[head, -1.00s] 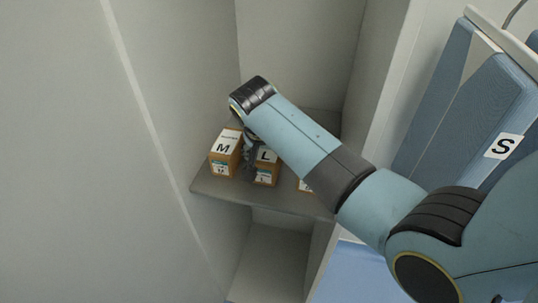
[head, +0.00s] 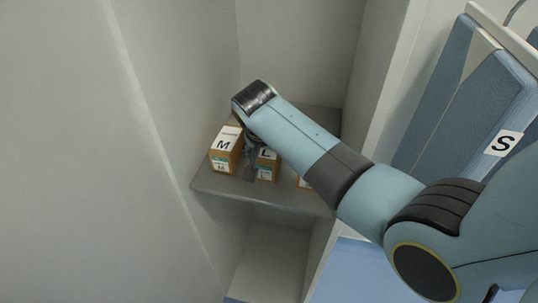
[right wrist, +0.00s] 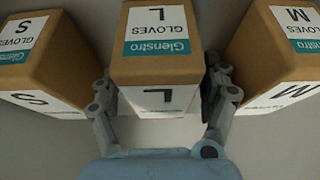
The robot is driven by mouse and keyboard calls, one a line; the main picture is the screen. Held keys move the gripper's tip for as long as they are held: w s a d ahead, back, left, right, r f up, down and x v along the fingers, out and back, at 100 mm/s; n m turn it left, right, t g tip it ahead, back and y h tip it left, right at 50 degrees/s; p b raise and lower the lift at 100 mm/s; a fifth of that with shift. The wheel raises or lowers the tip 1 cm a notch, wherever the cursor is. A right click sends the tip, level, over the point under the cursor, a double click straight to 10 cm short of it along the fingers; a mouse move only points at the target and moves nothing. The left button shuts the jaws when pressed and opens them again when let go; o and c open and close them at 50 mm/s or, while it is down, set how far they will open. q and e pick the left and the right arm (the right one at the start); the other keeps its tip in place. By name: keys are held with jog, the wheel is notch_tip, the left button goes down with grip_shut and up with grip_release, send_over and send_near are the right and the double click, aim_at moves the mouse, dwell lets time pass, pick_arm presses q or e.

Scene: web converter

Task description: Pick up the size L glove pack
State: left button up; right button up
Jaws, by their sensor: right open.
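The size L glove pack (head: 267,167) is a brown box with a white label on a grey shelf, partly hidden by my right arm in the head view. In the right wrist view the L pack (right wrist: 157,65) is in the middle, between the fingers of my right gripper (right wrist: 160,100). The gripper is open, with one finger on each side of the pack; I cannot tell whether they touch it. In the head view the right gripper (head: 252,165) is mostly hidden under its wrist. My left gripper is not in view.
The M pack (head: 226,150) stands left of the L pack in the head view and on the right in the wrist view (right wrist: 282,55). The S pack (right wrist: 45,60) stands on the other side, close by. Cabinet walls enclose the shelf (head: 225,187). Blue panels (head: 465,120) hang at right.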

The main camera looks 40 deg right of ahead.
jog(key=c, duration=1.3)
jog(key=shift+r, duration=0.15)
